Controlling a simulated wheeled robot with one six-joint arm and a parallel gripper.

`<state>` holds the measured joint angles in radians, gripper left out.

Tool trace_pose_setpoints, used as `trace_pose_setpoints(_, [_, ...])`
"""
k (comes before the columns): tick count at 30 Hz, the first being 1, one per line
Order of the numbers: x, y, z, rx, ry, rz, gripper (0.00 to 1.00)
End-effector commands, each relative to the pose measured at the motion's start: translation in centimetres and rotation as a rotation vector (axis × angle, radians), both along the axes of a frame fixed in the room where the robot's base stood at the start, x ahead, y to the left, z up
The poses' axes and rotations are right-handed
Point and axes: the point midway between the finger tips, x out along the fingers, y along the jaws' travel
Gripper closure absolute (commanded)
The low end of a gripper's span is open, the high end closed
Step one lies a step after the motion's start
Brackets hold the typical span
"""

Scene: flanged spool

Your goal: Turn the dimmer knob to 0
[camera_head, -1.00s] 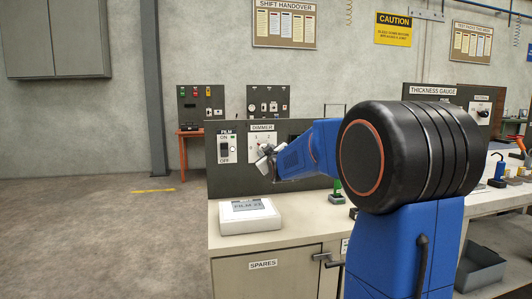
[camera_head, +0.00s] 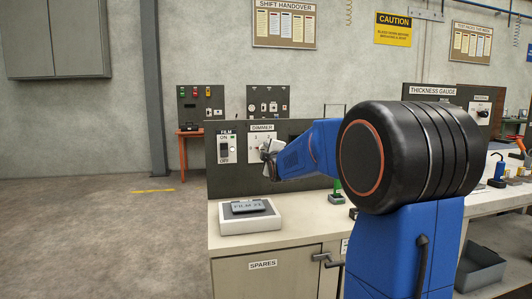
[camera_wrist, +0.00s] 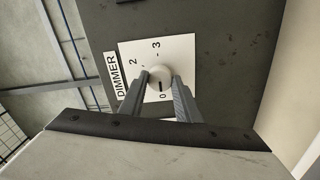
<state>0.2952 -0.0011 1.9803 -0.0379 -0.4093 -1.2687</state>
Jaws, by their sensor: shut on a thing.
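The dimmer knob (camera_wrist: 159,76) is round and pale, with a dark pointer line. In the wrist view the line points down the picture, toward the printed 0. The white dimmer plate (camera_wrist: 185,52) shows 2, 3 and 0; the left finger seems to cover the 1. My gripper (camera_wrist: 160,82) has one finger on each side of the knob and is shut on it. In the head view my gripper (camera_head: 268,158) is at the dimmer plate (camera_head: 262,136) and hides the knob.
A film switch (camera_head: 225,150) is just left of the dimmer on the same dark panel (camera_head: 213,180). A white box with a display (camera_head: 249,217) sits on the bench below. A green-based item (camera_head: 335,197) stands on the bench at right. The floor at left is clear.

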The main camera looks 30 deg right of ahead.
Motion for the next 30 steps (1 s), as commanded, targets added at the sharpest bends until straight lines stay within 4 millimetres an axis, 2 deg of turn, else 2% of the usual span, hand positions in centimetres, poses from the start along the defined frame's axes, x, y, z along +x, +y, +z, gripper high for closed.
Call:
trace_pose_setpoints(15, [0.0, 0.06, -0.15, -0.02, 0.009, 0.001, 0.92])
trace_pose_setpoints(16, [0.0, 0.06, -0.15, -0.02, 0.009, 0.001, 0.67])
trace_pose_setpoints(18, [-0.01, 0.05, -0.14, -0.02, 0.009, 0.001, 0.51])
trace_pose_setpoints(30, [-0.44, 0.14, 0.0, -0.02, 0.006, 0.0, 0.51])
